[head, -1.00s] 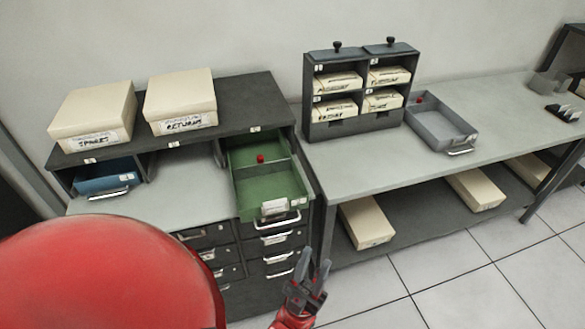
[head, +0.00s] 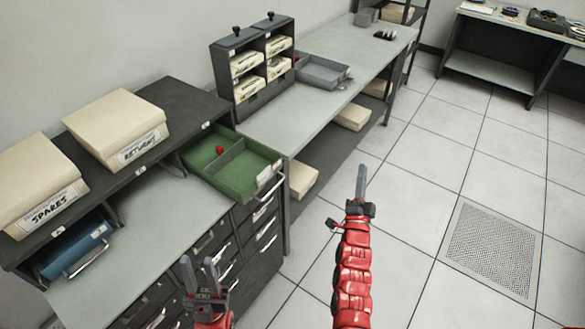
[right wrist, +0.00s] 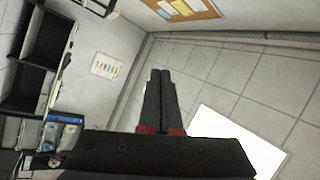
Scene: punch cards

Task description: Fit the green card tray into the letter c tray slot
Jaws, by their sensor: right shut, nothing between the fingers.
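The green card tray (head: 238,177) sits in the rightmost slot under the dark shelf, its back part under the shelf board and its front jutting out past the cabinet. It holds a divider and a small red item (head: 219,149). Its silver handle (head: 270,182) faces front right. A small tag (head: 208,126) is above that slot; its letter is too small to read. My left gripper (head: 199,262) is open and empty, in front of the drawers and apart from the tray. My right gripper (head: 362,168) is shut and empty over the floor; it also shows in the right wrist view (right wrist: 160,75).
A blue tray (head: 75,248) is in the leftmost slot; the middle slot looks empty. Two cream boxes (head: 118,125) sit on the shelf (head: 185,105). A grey tray (head: 325,70) and a dark card rack (head: 240,100) stand on the back bench. The floor at right is clear.

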